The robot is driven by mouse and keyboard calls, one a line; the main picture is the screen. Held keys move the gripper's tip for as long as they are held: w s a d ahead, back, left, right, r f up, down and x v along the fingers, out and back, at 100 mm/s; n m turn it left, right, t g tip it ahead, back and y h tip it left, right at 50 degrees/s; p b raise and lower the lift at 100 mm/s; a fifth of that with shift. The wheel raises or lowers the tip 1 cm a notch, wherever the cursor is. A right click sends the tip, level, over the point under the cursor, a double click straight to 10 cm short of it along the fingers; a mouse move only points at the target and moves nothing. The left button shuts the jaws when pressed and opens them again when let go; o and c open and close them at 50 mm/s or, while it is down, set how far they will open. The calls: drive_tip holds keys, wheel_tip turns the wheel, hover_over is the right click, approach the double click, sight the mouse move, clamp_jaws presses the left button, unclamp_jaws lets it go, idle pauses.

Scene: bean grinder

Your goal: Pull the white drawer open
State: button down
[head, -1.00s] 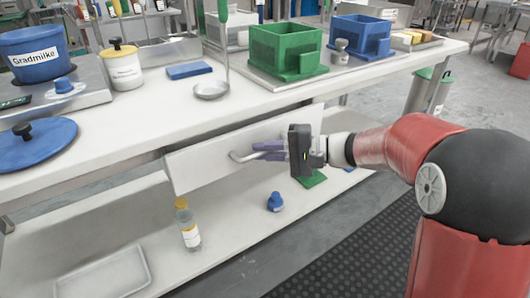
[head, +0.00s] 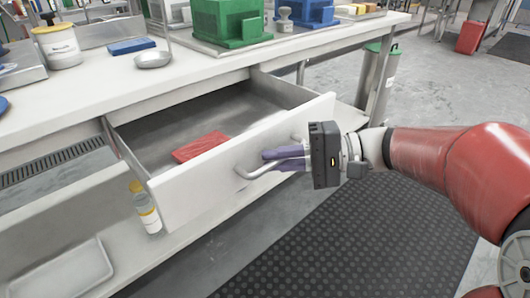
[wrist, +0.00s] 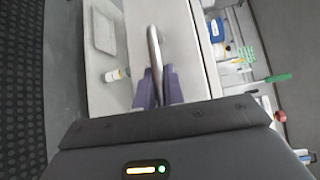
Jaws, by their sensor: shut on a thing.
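The white drawer (head: 190,196) under the table stands pulled well out in the head view, its grey inside showing. A red flat item (head: 201,147) lies in it. The drawer's grey bar handle (head: 262,171) runs across its front. My gripper (head: 276,159) is at the handle with its purple fingers shut on it. In the wrist view the handle (wrist: 154,45) runs between the two fingers (wrist: 158,88).
A bottle with a yellow cap (head: 145,207) and a tray (head: 62,276) are on the lower shelf. The dark floor mat (head: 345,240) in front is clear.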

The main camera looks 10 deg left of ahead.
drive_tip(key=shift+s+d, duration=0.2)
drive_tip(key=shift+d, duration=0.1)
drive_tip(key=c, duration=1.5)
unclamp_jaws()
drive_tip(key=d+r, duration=0.1)
drive_tip(key=d, duration=0.6)
drive_tip(key=shift+w+d, duration=0.35)
